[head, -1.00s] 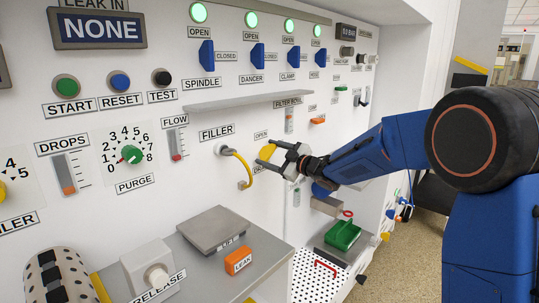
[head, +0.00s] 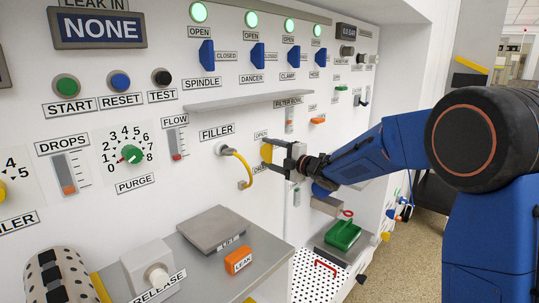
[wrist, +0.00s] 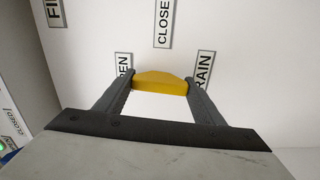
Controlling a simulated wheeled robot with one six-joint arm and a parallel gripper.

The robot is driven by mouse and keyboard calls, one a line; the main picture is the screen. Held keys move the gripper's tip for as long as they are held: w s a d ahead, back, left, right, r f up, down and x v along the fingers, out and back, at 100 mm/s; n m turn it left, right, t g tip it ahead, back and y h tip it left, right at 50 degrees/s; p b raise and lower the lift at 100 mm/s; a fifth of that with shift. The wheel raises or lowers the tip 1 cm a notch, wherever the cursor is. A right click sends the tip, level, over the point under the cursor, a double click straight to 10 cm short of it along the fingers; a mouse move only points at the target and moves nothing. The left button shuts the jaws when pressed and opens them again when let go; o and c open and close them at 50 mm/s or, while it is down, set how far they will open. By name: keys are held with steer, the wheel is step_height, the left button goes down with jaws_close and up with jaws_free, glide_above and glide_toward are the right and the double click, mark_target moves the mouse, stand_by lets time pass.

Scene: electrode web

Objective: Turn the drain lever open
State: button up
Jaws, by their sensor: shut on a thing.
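The yellow drain lever (head: 266,152) is on the white panel, right of the filler hose, beneath an OPEN label (head: 261,134). In the wrist view the lever (wrist: 161,83) lies between the two dark fingers of my gripper (wrist: 159,90), which are shut on it.
A yellow hose (head: 241,166) curves down from the filler port just left of my gripper. A grey shelf (head: 247,101) juts out above. Below are a grey plate (head: 216,231), an orange LEAK block (head: 239,259) and a green scoop-like tray (head: 342,236).

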steer(key=shift+f+n, duration=0.1)
steer(key=shift+n, duration=0.4)
steer(key=o, duration=1.1)
steer(key=shift+s, duration=0.1)
steer(key=shift+c, duration=0.2)
steer(key=v, duration=1.7)
steer(key=shift+s+d, duration=0.1)
steer(key=shift+d, duration=0.05)
